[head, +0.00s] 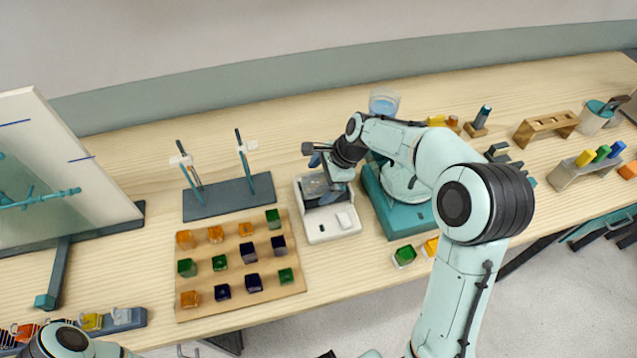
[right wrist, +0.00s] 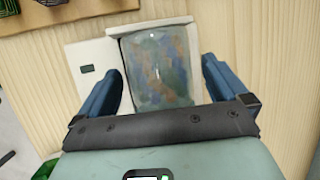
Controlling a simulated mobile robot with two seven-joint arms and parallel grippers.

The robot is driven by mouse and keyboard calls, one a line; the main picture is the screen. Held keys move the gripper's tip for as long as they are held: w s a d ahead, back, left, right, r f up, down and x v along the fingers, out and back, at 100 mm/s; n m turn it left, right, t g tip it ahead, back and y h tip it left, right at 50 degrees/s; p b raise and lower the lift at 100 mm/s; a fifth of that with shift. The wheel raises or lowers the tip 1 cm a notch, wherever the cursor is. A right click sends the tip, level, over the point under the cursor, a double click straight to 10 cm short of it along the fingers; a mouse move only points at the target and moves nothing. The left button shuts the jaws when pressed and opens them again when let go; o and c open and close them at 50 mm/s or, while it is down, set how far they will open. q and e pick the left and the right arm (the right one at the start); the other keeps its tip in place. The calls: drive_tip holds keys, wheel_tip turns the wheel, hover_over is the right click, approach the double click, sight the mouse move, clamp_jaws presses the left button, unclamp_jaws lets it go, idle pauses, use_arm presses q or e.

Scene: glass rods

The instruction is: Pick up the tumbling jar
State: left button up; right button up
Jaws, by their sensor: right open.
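The tumbling jar (right wrist: 158,62) is a glassy rounded block with mottled blue, green and brown contents. It rests on a white machine (right wrist: 85,62), which also shows in the head view (head: 328,230). My right gripper (head: 326,176) is over the machine, pointing down. In the right wrist view its two blue fingers stand apart on either side of the jar, with a gap visible at each side. In the head view the jar (head: 313,188) is partly hidden by the gripper. My left gripper is out of view; only part of my left arm shows at the bottom left.
A wooden board (head: 240,268) with several coloured cubes lies to the machine's left. A dark stand (head: 228,198) with upright rods is behind it. A teal-based device (head: 405,218) stands close on the right. A green cube (head: 404,255) lies near the table's front edge.

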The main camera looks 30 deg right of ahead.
drive_tip(key=c, duration=1.3)
